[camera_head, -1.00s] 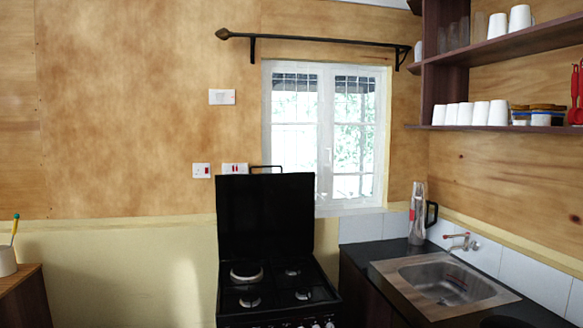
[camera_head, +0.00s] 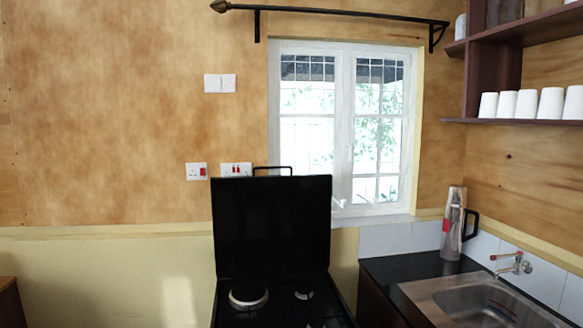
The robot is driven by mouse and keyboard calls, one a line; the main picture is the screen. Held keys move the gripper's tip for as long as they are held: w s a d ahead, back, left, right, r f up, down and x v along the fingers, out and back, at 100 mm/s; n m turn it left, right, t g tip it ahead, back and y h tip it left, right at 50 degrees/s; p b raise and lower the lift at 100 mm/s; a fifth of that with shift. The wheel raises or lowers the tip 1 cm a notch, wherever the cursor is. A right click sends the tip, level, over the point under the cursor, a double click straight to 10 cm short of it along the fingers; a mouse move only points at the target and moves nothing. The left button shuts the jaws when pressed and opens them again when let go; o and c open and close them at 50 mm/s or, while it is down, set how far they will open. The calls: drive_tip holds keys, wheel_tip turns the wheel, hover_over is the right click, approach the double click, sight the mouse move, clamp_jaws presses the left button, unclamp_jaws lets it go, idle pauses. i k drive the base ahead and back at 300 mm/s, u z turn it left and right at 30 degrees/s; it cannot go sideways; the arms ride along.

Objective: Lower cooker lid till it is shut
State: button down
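The cooker lid (camera_head: 271,225) is a flat black panel standing upright at the back of the cooker, in the lower middle of the head view. A thin dark handle (camera_head: 272,168) shows along its top edge. The cooker top (camera_head: 275,310) lies bare below it, with a large round burner (camera_head: 248,295) at the left and a smaller burner (camera_head: 304,294) at the right. The cooker's front is cut off by the bottom of the picture. My gripper is not in view.
A dark counter with a steel sink (camera_head: 425,292) stands right of the cooker. A flask (camera_head: 453,224) stands on it by the wall. Shelves with white cups (camera_head: 525,104) hang at the upper right. A window (camera_head: 342,125) is behind the lid. The floor is out of view.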

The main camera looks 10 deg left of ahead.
sight(273, 224)
drive_tip(key=u, duration=0.25)
drive_tip(key=i, duration=0.85)
drive_tip(key=u, duration=0.35)
